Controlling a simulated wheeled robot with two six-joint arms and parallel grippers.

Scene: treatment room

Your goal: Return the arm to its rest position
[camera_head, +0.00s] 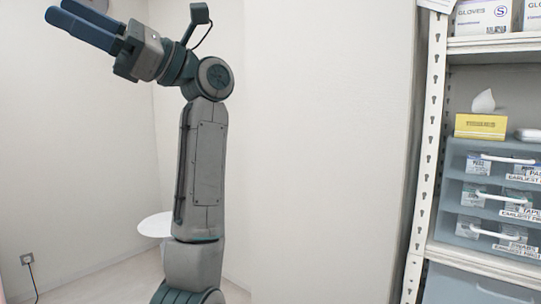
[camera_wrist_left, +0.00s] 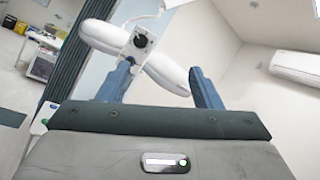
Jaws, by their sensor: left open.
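My left arm stands raised in the left half of the head view, its forearm upright and its wrist bent toward the upper left. My left gripper (camera_head: 72,20) is at the top left of that view, with blue fingers pointing up and left. In the left wrist view the two blue fingers of the left gripper (camera_wrist_left: 162,85) stand apart with nothing between them. Behind them is a white rounded fixture with a dark round centre (camera_wrist_left: 140,42); it looks farther off than the fingers. My right gripper is in neither view.
A shelf unit (camera_head: 428,150) stands at the right with glove boxes (camera_head: 482,17), a yellow tissue box (camera_head: 480,127) and labelled drawers (camera_head: 495,190). A white round top (camera_head: 155,225) shows behind my arm. Bare wall (camera_head: 320,150) lies between arm and shelf. An air conditioner (camera_wrist_left: 295,66) hangs high.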

